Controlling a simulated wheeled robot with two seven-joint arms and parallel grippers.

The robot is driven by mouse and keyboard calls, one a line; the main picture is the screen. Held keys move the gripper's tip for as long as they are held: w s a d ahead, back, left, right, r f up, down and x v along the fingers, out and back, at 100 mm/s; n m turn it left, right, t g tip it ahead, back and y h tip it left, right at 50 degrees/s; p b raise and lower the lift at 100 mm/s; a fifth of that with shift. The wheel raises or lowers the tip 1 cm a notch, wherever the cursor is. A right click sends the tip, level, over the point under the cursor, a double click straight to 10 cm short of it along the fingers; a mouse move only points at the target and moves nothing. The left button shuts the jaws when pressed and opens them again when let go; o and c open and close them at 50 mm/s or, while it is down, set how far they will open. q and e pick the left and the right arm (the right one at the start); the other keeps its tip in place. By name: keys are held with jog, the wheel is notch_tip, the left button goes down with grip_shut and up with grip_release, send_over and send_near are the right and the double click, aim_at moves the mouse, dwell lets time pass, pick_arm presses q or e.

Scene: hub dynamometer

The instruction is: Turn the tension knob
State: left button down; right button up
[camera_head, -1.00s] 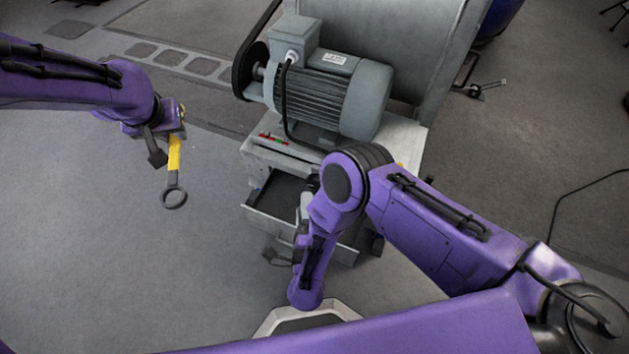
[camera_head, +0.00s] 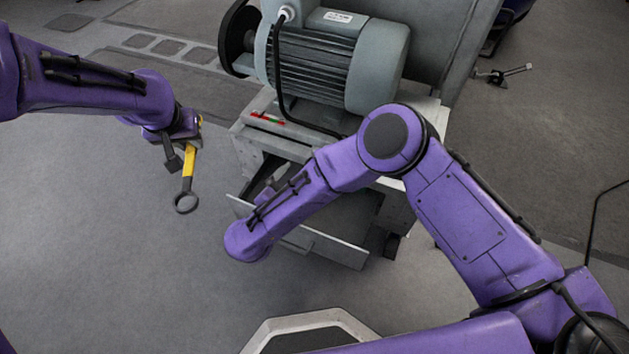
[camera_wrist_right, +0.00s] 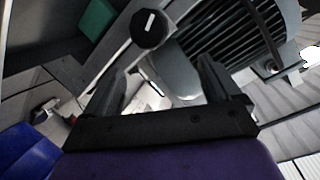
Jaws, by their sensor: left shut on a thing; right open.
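A black, many-sided knob (camera_wrist_right: 149,29) with a white pointer line shows in the right wrist view, on a pale grey panel. It is beyond the fingertips of my right gripper (camera_wrist_right: 163,72), which is open with nothing between its fingers. In the head view the right gripper is hidden behind my forearm, near the open drawer. My left gripper (camera_head: 184,147) is shut on a yellow tool (camera_head: 188,168) with a dark ring end, hanging down over bare floor. I cannot make out the knob in the head view.
A grey finned motor (camera_head: 335,60) stands on a cabinet (camera_head: 262,138) with red and green buttons. The cabinet's drawer (camera_head: 335,250) is pulled out below my right arm. A black belt guard (camera_head: 238,40) is at the motor's left. Floor at the left is clear.

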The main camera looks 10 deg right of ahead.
aim_at(191, 148)
pick_arm(q)
jog(key=shift+r, duration=0.1)
notch_tip(191, 148, down, 4)
jog(key=b, duration=0.3)
jog(key=shift+r, duration=0.15)
pick_arm(e)
jog(key=w+d+f+n, duration=0.2)
jog(key=w+d+f+n+g, duration=0.1)
jog(key=w+n, duration=0.2)
jog(key=w+d+f+n, duration=0.2)
jog(key=w+n, duration=0.1)
jog(key=shift+d+f+y, duration=0.3)
jog(key=shift+w+d+n, duration=0.1)
jog(key=shift+w+n, duration=0.1)
jog(key=shift+n, duration=0.1)
jog(key=shift+c, duration=0.3)
jog(key=c, duration=0.9)
